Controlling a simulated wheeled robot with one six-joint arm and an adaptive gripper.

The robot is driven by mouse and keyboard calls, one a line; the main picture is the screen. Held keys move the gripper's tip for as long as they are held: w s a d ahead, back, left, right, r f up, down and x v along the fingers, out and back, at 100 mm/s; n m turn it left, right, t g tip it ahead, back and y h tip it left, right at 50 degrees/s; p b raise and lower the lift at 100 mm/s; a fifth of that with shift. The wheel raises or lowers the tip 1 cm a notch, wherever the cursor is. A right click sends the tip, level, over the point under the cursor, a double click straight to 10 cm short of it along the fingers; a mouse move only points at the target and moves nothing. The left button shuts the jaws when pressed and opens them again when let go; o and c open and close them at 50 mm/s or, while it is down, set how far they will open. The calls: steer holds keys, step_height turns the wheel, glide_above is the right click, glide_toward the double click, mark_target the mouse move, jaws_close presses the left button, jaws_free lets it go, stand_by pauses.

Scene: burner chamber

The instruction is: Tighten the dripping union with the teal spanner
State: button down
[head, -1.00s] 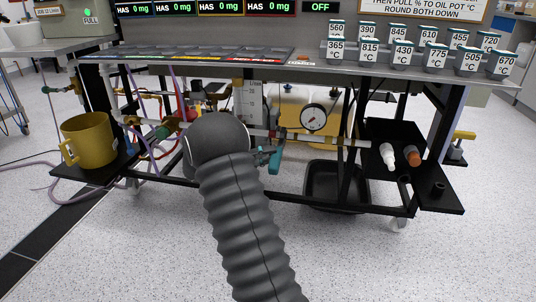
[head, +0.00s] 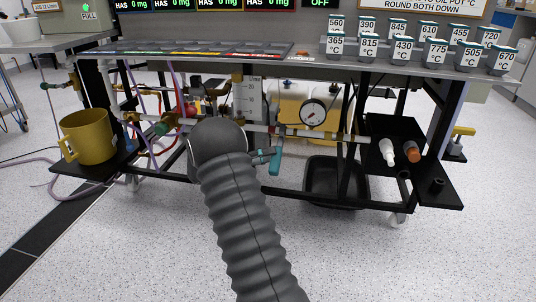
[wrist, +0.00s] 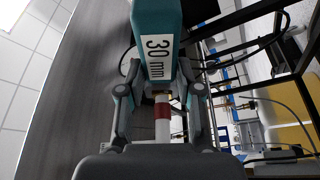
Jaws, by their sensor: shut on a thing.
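The teal spanner (wrist: 160,45), marked "30 mm", fills the top middle of the wrist view. My gripper (wrist: 162,92) is shut on it, with one finger on each side. A pale shaft with a dark red band (wrist: 163,120) shows between the fingers. In the head view a teal piece (head: 275,160) sticks out right of my dark arm, just below the horizontal pipe (head: 335,133); my arm hides most of the gripper. Brass and green pipe fittings (head: 162,128) show left of my arm. I cannot tell which union drips, or whether the spanner touches one.
A yellow mug (head: 86,137) stands on the left black shelf. A pressure gauge (head: 313,113) and cream tank (head: 340,103) sit behind the pipe. A black tray (head: 335,197) lies below. White and orange bottles (head: 412,151) occupy the right shelf. Open floor lies in front.

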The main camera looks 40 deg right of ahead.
steer(key=shift+r+p, duration=0.25)
steer(key=shift+p, duration=0.1)
steer(key=shift+s+a+f, duration=0.1)
stand_by(0.3)
steer(key=shift+s+a+f+b, duration=0.2)
steer(key=shift+s+a+f, duration=0.4)
steer(key=shift+s+a, duration=0.15)
steer(key=shift+s+a+f+b, duration=0.15)
steer(key=shift+s+a+f, duration=0.45)
steer(key=shift+a, duration=0.25)
steer(key=shift+w+a, duration=1.65)
steer(key=shift+w, duration=0.25)
